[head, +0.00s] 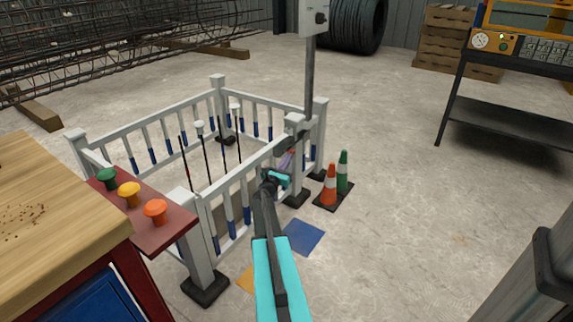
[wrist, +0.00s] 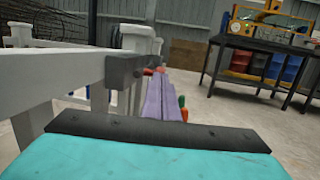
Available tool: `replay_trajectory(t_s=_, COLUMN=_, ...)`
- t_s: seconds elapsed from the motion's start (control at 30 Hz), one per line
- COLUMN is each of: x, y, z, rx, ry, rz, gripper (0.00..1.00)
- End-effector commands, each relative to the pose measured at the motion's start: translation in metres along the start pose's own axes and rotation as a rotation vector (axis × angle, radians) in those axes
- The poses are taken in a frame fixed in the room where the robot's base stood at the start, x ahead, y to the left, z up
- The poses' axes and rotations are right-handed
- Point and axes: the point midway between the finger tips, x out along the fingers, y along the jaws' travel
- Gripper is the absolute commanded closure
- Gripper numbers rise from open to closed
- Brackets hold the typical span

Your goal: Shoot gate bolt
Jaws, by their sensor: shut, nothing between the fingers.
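The white gate (head: 236,188) is the front side of a small railed pen.
An orange cone (head: 330,187) and a green cone (head: 344,171) stand right of the post. A wooden bench (head: 55,215) and a red shelf with coloured knobs (head: 150,222) are at left. A dark pole (head: 310,85) rises behind the post.

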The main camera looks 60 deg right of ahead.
Motion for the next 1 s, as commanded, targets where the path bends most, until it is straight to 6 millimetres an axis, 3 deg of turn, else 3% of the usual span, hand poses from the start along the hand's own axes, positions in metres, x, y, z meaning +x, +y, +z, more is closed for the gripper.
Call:
replay_trajectory(t_s=0.43, x=0.005, y=-0.001, z=-0.001, rx=0.000, ry=0.000, rz=-0.002, gripper=1.00)
replay_trajectory(t_s=0.8, x=0.048, y=-0.007, z=-0.008, rx=0.000, ry=0.000, rz=-0.003, gripper=1.00)
replay_trajectory(t_s=1.0, x=0.057, y=-0.010, z=-0.008, rx=0.000, ry=0.000, rz=-0.002, gripper=1.00)
